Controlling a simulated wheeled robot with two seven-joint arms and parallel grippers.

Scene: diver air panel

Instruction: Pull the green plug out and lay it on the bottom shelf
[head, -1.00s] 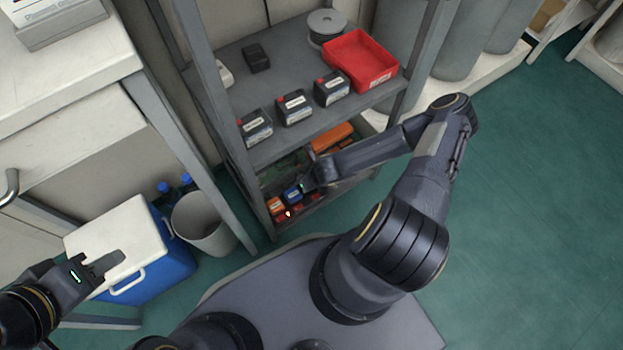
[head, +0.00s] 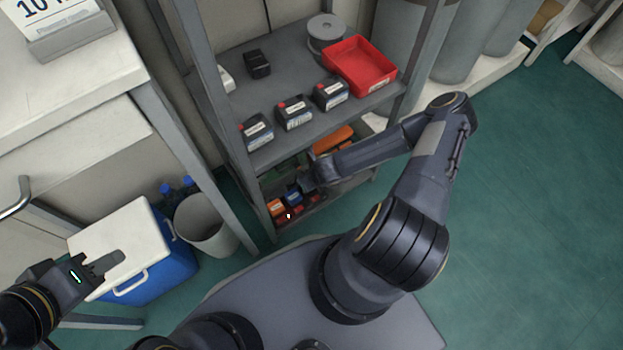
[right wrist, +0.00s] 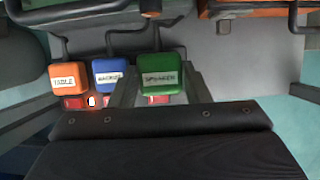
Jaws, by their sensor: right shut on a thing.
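The green plug (right wrist: 160,72), its label reading SPEAKER or similar, stands in the right wrist view at the right end of a row of plugs. My right gripper (right wrist: 160,88) has one finger on each side of it and is shut on it. The plug appears still at its place in the row; its lower end is hidden. In the head view my right gripper (head: 308,183) reaches into the bottom shelf (head: 318,204) of the grey rack. My left gripper (head: 108,262) hangs over the cooler at the left, far from the plugs; its finger gap is not clear.
A blue plug (right wrist: 109,74) sits close left of the green one, then an orange plug (right wrist: 63,77). Cords rise behind them. An orange case (head: 333,139) lies farther back. The shelf above holds black boxes and a red tray (head: 360,66). A rack post (head: 243,150) stands left.

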